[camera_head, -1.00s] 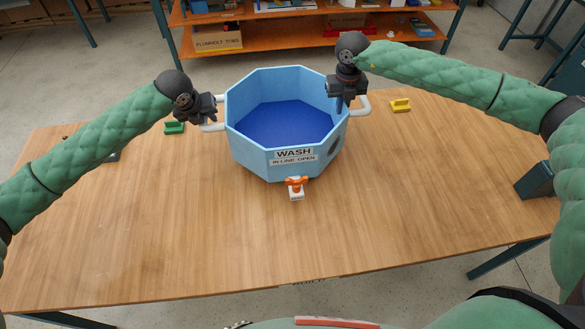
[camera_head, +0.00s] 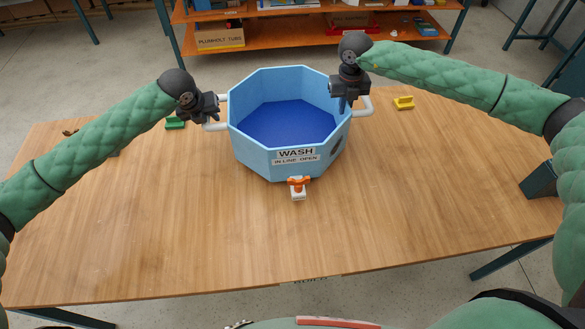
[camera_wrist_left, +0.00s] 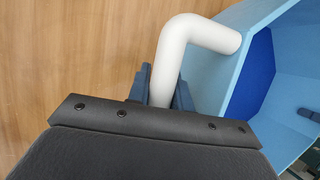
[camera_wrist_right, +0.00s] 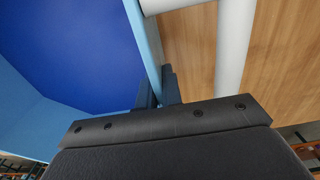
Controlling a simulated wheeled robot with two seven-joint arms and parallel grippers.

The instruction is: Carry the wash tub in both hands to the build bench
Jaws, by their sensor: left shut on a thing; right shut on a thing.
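The wash tub (camera_head: 277,162) is a light blue octagonal tub with a dark blue inside, a WASH label and an orange-handled valve (camera_head: 299,187) on its near side. It appears upright on a wooden table. My left gripper (camera_head: 212,109) is shut around the white left handle, which also shows in the left wrist view (camera_wrist_left: 174,62). My right gripper (camera_head: 345,100) is at the tub's right side. In the right wrist view its fingers (camera_wrist_right: 158,90) are shut on the tub's light blue wall, beside the white right handle (camera_wrist_right: 235,45). Which bench is the build bench I cannot tell.
The wooden table top (camera_head: 200,225) is clear in front of the tub. A green piece (camera_head: 175,123) lies to the left and a yellow piece (camera_head: 403,103) to the right. An orange shelf unit (camera_head: 290,38) with boxes stands behind, across some open floor.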

